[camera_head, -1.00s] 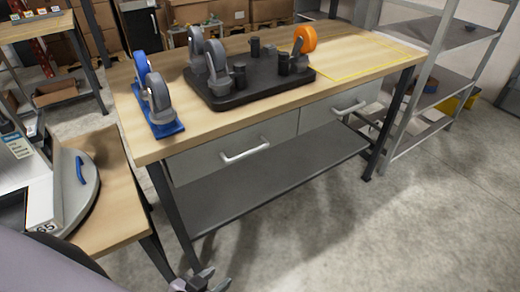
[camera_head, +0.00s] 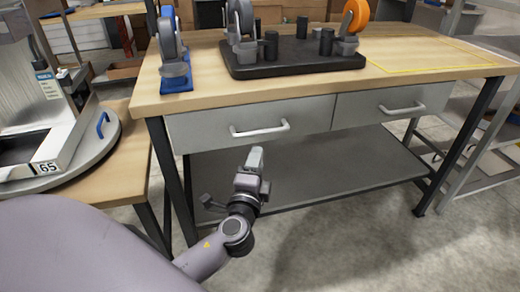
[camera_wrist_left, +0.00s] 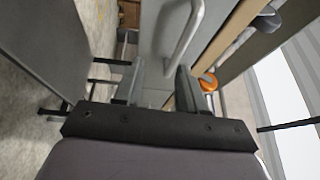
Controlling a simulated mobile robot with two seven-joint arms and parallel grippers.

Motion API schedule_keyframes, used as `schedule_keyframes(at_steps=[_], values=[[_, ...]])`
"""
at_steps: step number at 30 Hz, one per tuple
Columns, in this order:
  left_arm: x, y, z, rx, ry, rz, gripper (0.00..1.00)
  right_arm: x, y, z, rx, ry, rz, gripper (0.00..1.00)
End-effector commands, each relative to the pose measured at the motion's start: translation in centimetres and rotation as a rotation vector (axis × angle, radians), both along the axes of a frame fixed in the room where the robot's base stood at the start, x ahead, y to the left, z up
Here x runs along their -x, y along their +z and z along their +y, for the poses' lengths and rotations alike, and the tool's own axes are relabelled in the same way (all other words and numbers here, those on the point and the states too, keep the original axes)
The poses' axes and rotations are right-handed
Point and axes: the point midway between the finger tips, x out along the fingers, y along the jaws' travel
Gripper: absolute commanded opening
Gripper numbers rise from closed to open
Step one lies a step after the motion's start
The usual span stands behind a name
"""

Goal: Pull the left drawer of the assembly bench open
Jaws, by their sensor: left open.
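The assembly bench (camera_head: 300,91) has two grey drawers side by side under its wooden top. The left drawer (camera_head: 195,130) appears closed and has a white bar handle (camera_head: 260,131). My left gripper (camera_head: 256,157) is just below and in front of this handle, apart from it as far as I can see. In the left wrist view its two fingers (camera_wrist_left: 156,82) are spread and empty, and the handle (camera_wrist_left: 186,32) shows beyond them, towards the right finger. The right drawer (camera_head: 365,115) also appears closed. My right gripper is not in view.
A black board (camera_head: 290,62) with caster wheels and a blue caster holder (camera_head: 176,83) stand on the bench top. A grey lower shelf (camera_head: 310,167) is empty. A side table with a round turntable (camera_head: 98,150) stands at left. Floor in front is clear.

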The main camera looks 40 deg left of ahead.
Motion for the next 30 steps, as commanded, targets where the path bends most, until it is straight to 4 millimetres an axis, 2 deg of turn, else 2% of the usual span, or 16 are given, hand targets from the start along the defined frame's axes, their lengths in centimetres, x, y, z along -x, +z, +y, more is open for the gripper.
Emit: schedule_keyframes(at_steps=[2, 7, 11, 21, 30], values=[[-0.4, 0.7, 0.3, -0.067, 0.025, -0.038, 0.40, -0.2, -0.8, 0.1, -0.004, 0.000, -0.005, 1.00], [-1.1, 2.2, 0.8, -0.127, 0.049, -0.071, 0.40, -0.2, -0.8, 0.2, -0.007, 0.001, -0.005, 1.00], [-2.4, 2.6, 1.5, -0.128, 0.052, -0.072, 0.40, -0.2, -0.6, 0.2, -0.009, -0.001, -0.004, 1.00], [-6.2, 3.3, 3.4, -0.126, 0.049, -0.069, 0.40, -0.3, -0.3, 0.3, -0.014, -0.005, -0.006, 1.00], [-7.0, 3.3, 3.7, -0.124, 0.048, -0.068, 0.40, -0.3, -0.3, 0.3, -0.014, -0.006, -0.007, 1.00]])
